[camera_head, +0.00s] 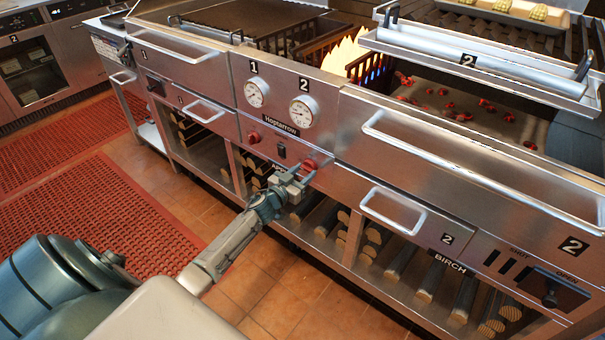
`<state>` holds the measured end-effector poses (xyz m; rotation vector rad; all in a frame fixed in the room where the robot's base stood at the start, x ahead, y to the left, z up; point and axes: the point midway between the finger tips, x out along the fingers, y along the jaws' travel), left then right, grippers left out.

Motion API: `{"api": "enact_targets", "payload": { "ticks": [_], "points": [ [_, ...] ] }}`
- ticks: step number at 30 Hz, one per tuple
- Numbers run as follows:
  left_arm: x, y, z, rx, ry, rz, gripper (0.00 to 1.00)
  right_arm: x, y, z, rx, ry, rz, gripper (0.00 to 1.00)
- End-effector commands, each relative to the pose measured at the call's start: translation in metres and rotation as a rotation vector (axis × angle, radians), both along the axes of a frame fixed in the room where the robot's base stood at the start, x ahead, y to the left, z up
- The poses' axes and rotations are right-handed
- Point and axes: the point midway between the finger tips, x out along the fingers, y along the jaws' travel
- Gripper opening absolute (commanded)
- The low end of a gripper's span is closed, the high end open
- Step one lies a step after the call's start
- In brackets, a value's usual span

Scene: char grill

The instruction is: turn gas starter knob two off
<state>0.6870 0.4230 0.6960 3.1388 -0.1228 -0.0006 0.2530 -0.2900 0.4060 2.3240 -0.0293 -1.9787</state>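The red gas starter knob two (310,163) is on the steel front of the grill, below the gauge marked 2. A second red knob (254,137) is to its left, below the gauge marked 1. My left gripper (303,174) is right at knob two, its fingers by the knob's sides and partly covering it. Whether the fingers press on the knob is too small to tell. Flames (345,55) burn inside the grill behind the panel. My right gripper is not in view.
A dark switch (281,151) sits between the knobs. Bar handles (395,208) and a long handle (480,178) stick out from the front to the right. Log shelves are below. The tiled floor (275,300) in front is clear.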

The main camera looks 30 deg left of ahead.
Motion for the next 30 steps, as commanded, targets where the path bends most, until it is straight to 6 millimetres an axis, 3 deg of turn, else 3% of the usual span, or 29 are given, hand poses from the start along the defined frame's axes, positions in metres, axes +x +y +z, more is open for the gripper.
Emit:
{"api": "enact_targets", "payload": {
  "ticks": [14, 30],
  "points": [
    [-0.0002, 0.0005, 0.0002, 0.119, -0.009, 0.0, 0.18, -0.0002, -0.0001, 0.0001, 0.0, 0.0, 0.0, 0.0],
    [0.0, 0.0021, 0.0001, 0.602, -0.047, 0.0, 0.18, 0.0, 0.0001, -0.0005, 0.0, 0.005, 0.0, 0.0]
  ]
}}
